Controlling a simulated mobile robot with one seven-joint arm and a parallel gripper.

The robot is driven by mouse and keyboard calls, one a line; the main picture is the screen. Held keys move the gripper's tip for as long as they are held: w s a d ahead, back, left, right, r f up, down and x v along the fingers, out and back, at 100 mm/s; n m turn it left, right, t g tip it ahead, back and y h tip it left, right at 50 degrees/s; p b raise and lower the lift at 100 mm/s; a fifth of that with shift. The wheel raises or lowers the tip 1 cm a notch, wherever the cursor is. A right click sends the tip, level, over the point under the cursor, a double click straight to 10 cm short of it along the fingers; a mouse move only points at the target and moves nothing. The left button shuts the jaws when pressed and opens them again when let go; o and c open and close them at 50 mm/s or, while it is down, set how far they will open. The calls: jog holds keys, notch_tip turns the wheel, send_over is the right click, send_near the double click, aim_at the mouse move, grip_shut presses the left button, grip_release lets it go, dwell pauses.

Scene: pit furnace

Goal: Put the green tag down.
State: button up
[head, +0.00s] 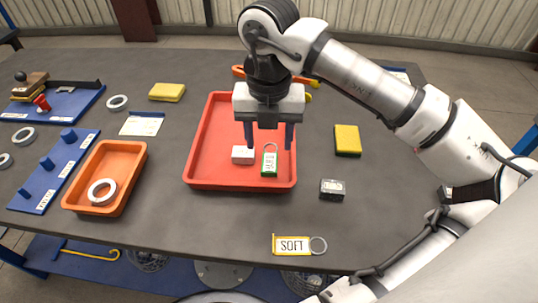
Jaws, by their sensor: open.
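The green tag (269,164) has a white label and a metal ring at its upper end. It appears to lie in the red tray (211,181), right of the middle. My gripper (269,148) points down over the tray with its two blue fingers apart. The tag is in front of and between the fingers in this view. I see nothing clamped between them. The exact height of the fingertips above the tray floor is hard to tell.
A small white block (243,155) is in the tray beside the tag. A yellow SOFT tag (291,245) lies near the front edge. A dark small box (332,189) and a yellow sponge (347,140) are to the right. An orange tray (85,188) stands left.

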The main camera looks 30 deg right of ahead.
jog(key=shift+r, duration=1.65)
jog(key=shift+s, duration=0.1)
